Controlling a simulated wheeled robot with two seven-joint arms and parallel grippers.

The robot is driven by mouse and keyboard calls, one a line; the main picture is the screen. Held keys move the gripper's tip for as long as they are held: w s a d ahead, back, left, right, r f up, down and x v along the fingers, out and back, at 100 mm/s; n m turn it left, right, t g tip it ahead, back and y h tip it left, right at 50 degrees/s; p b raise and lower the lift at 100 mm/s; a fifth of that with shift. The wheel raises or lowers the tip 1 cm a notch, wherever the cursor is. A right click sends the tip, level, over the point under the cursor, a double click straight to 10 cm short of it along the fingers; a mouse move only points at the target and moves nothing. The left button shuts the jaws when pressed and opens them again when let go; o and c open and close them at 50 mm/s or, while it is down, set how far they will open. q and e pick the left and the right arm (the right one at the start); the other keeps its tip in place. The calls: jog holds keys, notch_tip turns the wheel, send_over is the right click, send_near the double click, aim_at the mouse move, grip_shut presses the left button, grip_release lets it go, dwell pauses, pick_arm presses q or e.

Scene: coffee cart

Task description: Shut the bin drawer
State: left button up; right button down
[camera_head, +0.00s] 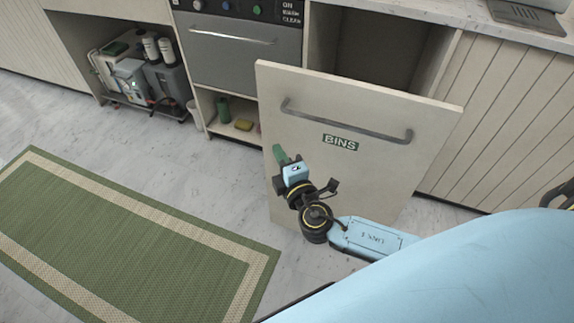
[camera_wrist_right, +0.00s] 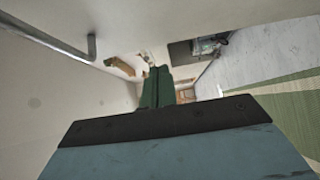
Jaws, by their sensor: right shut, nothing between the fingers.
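The bin drawer (camera_head: 330,110) stands pulled out from the cabinet, with a dark gap behind its cream front. The front carries a grey bar handle (camera_head: 345,122) and a green "BINS" label (camera_head: 340,142). My right gripper (camera_head: 279,154) is shut and empty, with its green fingers near the left edge of the drawer front, below the handle. In the right wrist view the shut fingers (camera_wrist_right: 157,88) point along the pale front, and the handle (camera_wrist_right: 60,40) shows at upper left. I cannot tell whether the fingers touch the front. My left gripper is not in view.
An oven (camera_head: 230,45) and an open shelf with a green bottle (camera_head: 222,108) and a yellow item (camera_head: 243,125) are left of the drawer. A green mat (camera_head: 120,235) lies on the floor. The floor between mat and cabinets is clear.

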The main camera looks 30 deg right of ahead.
aim_at(275, 125)
jog(key=w, duration=0.1)
jog(key=w+d, duration=0.1)
jog(key=w, duration=0.1)
jog(key=w+d, duration=0.1)
jog(key=w, duration=0.1)
jog(key=shift+d+b, duration=0.25)
jog(key=shift+b, duration=0.1)
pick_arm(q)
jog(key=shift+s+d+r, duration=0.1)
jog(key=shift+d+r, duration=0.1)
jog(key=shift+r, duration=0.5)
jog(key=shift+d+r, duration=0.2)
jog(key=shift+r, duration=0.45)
pick_arm(e)
jog(key=shift+w+d, duration=0.4)
jog(key=shift+w, duration=0.05)
